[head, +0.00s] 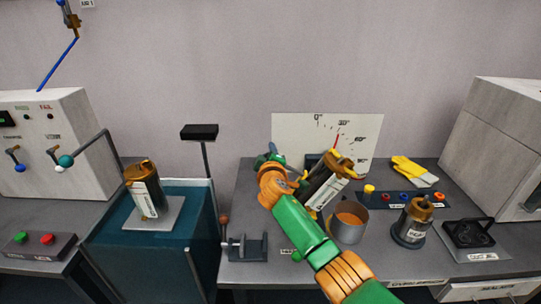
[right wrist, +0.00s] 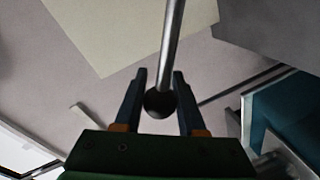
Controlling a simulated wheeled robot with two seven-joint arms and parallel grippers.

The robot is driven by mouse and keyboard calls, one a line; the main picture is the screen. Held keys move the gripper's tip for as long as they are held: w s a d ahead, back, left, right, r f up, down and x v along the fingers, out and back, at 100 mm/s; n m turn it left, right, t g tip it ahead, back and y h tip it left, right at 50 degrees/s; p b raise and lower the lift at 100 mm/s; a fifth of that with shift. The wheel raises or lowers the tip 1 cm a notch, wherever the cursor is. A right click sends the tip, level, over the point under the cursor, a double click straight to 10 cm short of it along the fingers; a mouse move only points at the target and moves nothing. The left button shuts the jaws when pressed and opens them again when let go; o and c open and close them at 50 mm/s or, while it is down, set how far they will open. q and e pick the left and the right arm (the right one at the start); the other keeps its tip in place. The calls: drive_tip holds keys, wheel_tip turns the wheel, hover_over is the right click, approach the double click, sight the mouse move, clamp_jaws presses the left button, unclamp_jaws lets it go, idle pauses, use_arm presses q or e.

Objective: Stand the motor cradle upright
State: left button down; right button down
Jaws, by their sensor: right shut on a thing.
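The motor cradle (head: 314,160) stands in front of a white angle board on the middle table. It carries a dark cylinder (head: 326,188) with a gold cap, leaning to the right. A red pointer (head: 336,141) on the board also slants right of the 0° mark. My right gripper (head: 268,158) is at the left of the cradle, and my arm hides part of it. In the right wrist view its fingers (right wrist: 159,76) are shut on a metal lever (right wrist: 172,45) with a dark ball end (right wrist: 160,103). My left gripper is not in view.
A grey cup (head: 348,232) with orange contents stands below the tilted cylinder. A second motor (head: 416,220) stands to its right, near yellow gloves (head: 409,170) and a black fixture (head: 470,232). A clamp (head: 246,246) is at the table's front left. Another cylinder stands on a white plate (head: 170,220) at left.

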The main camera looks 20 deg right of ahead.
wheel_tip(320, 180, down, 9)
drive_tip(key=a+n+h+b, duration=0.1)
drive_tip(key=n+b, duration=0.3)
drive_tip(key=b, duration=0.5)
drive_tip(key=shift+w+a+b, duration=0.3)
drive_tip(key=shift+a, duration=0.25)
drive_tip(key=shift+f, duration=0.2)
drive_tip(key=c, duration=0.5)
unclamp_jaws()
drive_tip(key=shift+d, duration=0.1)
drive_tip(key=shift+r, duration=0.1)
